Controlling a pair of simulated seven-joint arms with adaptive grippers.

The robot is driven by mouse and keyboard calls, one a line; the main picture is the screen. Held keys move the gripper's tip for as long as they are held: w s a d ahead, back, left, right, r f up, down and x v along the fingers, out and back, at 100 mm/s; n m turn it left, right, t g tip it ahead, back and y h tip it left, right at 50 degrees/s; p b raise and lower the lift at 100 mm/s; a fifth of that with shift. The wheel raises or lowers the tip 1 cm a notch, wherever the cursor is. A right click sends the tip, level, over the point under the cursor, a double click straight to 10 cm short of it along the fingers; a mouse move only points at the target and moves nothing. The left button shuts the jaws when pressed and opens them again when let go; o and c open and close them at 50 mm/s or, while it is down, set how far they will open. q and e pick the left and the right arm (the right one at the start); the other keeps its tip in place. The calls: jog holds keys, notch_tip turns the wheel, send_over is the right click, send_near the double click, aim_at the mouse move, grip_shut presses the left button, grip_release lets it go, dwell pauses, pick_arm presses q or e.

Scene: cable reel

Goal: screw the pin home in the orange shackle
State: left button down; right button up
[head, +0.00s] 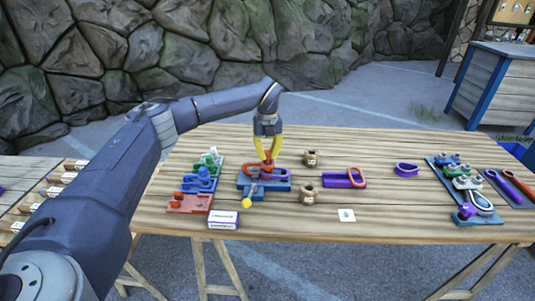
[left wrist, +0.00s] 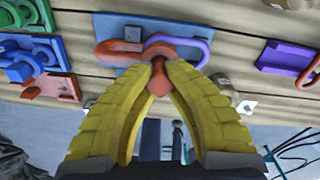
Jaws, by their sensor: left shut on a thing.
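The orange shackle (head: 251,170) lies on a blue plate (head: 283,186) left of the table's middle. In the left wrist view the shackle (left wrist: 113,48) is linked with a purple loop (left wrist: 203,47) on that plate. My left gripper (head: 268,161) points down over the plate, with its yellow fingers close together. In the left wrist view an orange piece (left wrist: 158,70), which looks like the pin, is between the fingertips at the shackle. The fingers hide most of it, so I cannot tell how deep the thread sits. My right gripper is not in view.
Red, blue and green fixtures (head: 199,183) stand close on the left. A white and purple box (head: 223,220) is in front. Two brown pieces (head: 309,193) and a purple plate with an orange loop (head: 345,179) are to the right. The front right tabletop is mostly clear.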

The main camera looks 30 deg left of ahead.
pick_arm(q)
jog(key=shift+f, duration=0.35)
dwell(0.4)
jog(key=c, duration=1.9)
grip_release()
jog(key=shift+c, duration=0.2)
grip_shut()
